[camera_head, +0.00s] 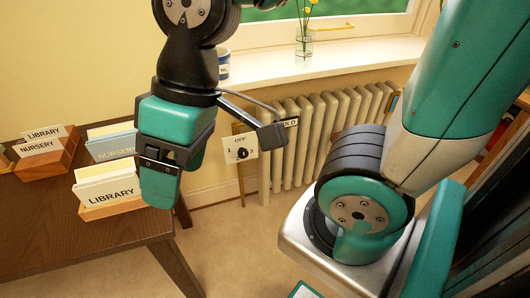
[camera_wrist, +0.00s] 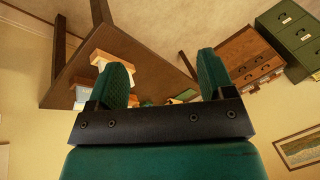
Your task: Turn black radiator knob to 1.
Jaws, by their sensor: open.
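The black radiator knob (camera_head: 242,154) sits on a white plate (camera_head: 231,147) in front of the radiator's left end in the head view. The plate reads "OFF" above the knob and "1" to its left. Which way the knob points is too small to tell. My gripper (camera_head: 160,188) hangs left of the knob, apart from it, over the desk's right edge. In the wrist view its two green fingers stand apart with nothing between them, so my gripper (camera_wrist: 162,75) is open. The knob is not visible in the wrist view.
The white radiator (camera_head: 318,140) stands under the windowsill (camera_head: 300,63), which holds a glass vase (camera_head: 304,42) of flowers. A wooden desk (camera_head: 100,248) with several card boxes, including a "LIBRARY" one (camera_head: 108,188), is at the left. Carpet between desk and radiator is clear.

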